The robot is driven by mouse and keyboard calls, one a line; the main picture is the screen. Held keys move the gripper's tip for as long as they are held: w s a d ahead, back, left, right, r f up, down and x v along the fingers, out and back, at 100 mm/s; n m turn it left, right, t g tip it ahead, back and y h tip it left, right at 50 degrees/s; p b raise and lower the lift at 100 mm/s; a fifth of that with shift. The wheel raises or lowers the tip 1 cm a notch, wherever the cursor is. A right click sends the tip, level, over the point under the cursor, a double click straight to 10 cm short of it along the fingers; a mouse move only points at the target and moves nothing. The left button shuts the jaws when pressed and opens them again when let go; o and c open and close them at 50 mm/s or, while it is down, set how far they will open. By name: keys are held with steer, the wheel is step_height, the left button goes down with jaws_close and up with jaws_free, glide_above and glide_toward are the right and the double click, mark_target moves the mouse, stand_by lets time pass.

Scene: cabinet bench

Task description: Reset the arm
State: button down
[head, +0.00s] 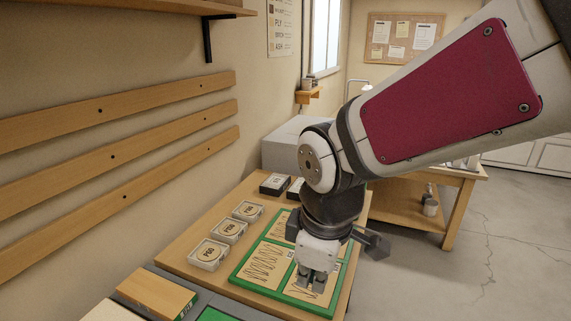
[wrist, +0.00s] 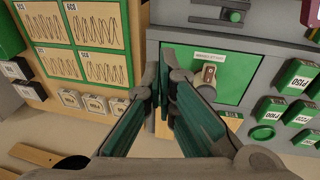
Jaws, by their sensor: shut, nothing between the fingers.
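My arm reaches in from the upper right in the head view, and my gripper (head: 312,284) points down over the green-framed board (head: 237,277) with wavy-line panels. I cannot tell its exact height above the board. In the wrist view my gripper (wrist: 161,66) has its long dark-green-padded fingers drawn together at the tips, with nothing held between them. The wavy-line board also shows in the wrist view (wrist: 72,45) at the upper left, apart from the fingers.
Several clear boxes with labelled discs (head: 208,254) line the wooden bench's left side. A wooden block (head: 157,293) lies at the near end. In the wrist view, a green panel with a small brown piece (wrist: 209,73) and several green labelled blocks (wrist: 296,75) sit right of the fingers.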

steer(key=s+d+r+m+t, duration=0.1)
steer(key=s+d+r+m, duration=0.3)
steer(key=d+m, duration=0.3)
steer(key=s+d+r+m+t, duration=0.1)
steer(key=s+d+r+m, duration=0.3)
steer(key=d+m, duration=0.3)
steer(key=shift+s+d+r+t+h, duration=0.35)
steer(key=shift+s+d+t, duration=0.1)
steer(key=shift+s, duration=0.3)
